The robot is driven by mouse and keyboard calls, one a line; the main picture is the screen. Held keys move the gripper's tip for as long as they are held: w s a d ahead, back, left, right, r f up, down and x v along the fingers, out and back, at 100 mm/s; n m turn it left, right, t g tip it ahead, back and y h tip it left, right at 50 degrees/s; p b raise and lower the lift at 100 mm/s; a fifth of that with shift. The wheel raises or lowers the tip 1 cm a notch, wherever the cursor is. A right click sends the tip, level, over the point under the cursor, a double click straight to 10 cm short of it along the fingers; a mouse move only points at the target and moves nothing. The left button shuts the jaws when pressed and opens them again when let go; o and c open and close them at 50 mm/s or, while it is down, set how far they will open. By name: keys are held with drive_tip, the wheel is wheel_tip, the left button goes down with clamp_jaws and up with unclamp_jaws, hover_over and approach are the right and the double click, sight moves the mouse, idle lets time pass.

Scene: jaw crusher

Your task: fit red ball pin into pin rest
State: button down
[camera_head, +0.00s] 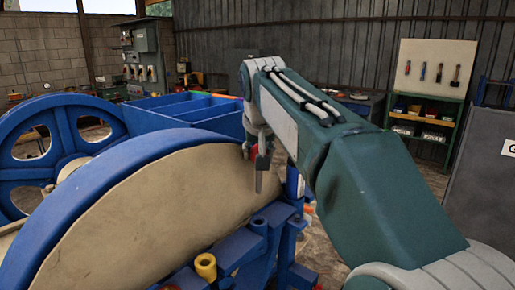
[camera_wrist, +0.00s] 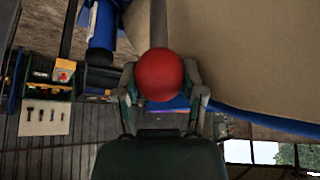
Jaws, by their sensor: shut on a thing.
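The red ball pin (camera_wrist: 160,73) has a round red head, which shows in the middle of the wrist view. My gripper (camera_wrist: 160,88) is shut on it, with a finger on each side of the red head. In the head view, my gripper (camera_head: 262,150) holds the pin with its grey shaft (camera_head: 258,182) hanging down, roughly upright, in front of the pale face of the big wheel. I cannot make out the pin rest for certain. Blue brackets (camera_head: 240,246) lie below the pin, and the shaft tip appears free above them.
The big blue-rimmed wheel (camera_head: 150,205) fills the left front. A blue open bin (camera_head: 190,112) stands behind. A shelf (camera_head: 427,110) and tool board are at back right.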

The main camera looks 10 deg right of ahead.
sight(258, 177)
drive_tip(key=shift+f, duration=0.85)
drive_tip(key=shift+a+f, duration=0.15)
drive_tip(key=shift+f, duration=0.75)
drive_tip(key=shift+f, duration=0.3)
drive_tip(key=shift+f, duration=1.4)
drive_tip(key=shift+f, duration=4.15)
drive_tip(key=shift+c, duration=0.5)
unclamp_jaws()
